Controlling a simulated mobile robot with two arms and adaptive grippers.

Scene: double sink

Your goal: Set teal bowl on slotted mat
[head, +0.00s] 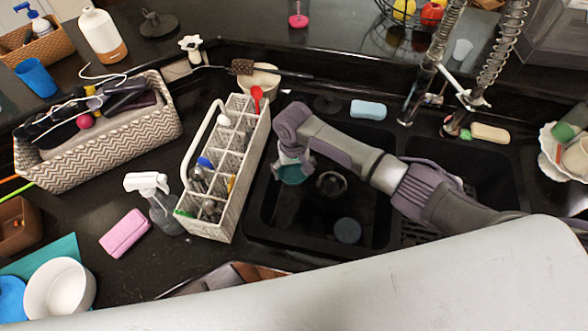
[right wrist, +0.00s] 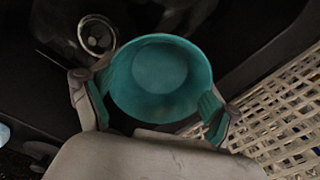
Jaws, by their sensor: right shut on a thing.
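The teal bowl (head: 292,175) is in my right gripper (head: 291,160), over the left part of the left sink basin (head: 265,205). In the right wrist view the bowl (right wrist: 158,78) sits between the two fingers of my right gripper (right wrist: 155,105), which touch its sides. A dark slotted surface, probably the slotted mat (head: 418,234), shows in the right basin, to the right of the bowl. My right arm hides much of it. My left gripper is not in view.
A white divided caddy (head: 226,165) stands left of the left basin. A drain (head: 331,183) and a dark round thing (head: 347,230) are in that basin. A spring faucet (head: 425,75) rises behind the divider. Soap bars (head: 369,110) lie on the rear rim.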

